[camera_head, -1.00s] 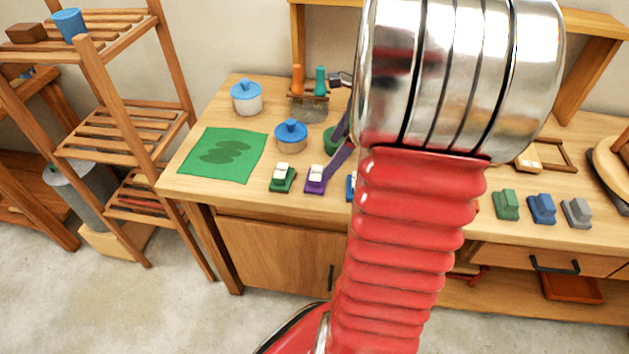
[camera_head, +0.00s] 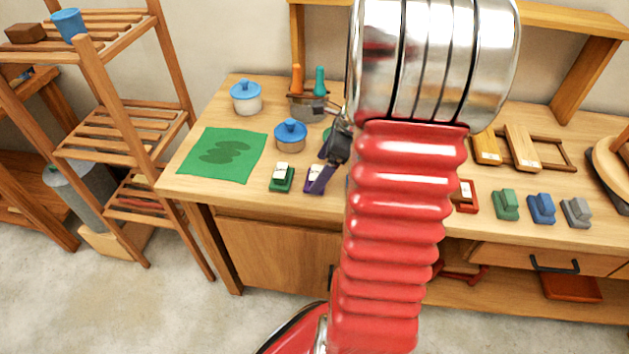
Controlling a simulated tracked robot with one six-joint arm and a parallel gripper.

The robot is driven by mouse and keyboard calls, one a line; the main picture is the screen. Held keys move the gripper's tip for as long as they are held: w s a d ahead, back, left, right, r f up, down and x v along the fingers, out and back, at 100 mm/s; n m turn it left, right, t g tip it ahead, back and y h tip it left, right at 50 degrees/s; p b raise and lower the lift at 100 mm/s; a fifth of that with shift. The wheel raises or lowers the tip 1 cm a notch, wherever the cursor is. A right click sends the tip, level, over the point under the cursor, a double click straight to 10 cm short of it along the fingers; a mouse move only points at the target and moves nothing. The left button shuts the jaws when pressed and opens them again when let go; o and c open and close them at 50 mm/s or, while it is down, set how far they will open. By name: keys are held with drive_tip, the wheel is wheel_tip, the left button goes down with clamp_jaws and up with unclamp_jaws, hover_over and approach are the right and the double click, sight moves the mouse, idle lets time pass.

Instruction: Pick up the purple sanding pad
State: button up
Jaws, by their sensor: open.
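The purple sanding pad (camera_head: 308,187) lies near the front edge of the workbench, right of a green pad (camera_head: 281,182) with a similar pale top. My gripper (camera_head: 318,175) is open at the purple pad. One purple finger slants down across the pad's right side in this view, and the other shows partly behind it. The finger hides part of the pad. I cannot tell whether the finger touches it. My red arm hides the bench just to the right.
A blue-lidded pot (camera_head: 291,137) stands behind the pads, with another blue-lidded pot (camera_head: 246,98) farther back. A green mat (camera_head: 223,153) lies at left. Green (camera_head: 506,205), blue (camera_head: 541,208) and grey (camera_head: 576,212) blocks sit at right.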

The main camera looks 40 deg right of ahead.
sight(317, 172)
drive_tip(key=shift+x, duration=1.75)
drive_tip(key=shift+c, duration=0.7)
drive_tip(key=c, duration=1)
drive_tip(key=shift+r, duration=0.1)
drive_tip(key=shift+c, duration=0.2)
wheel_tip(317, 172, up, 10)
drive_tip(key=shift+f, duration=0.1)
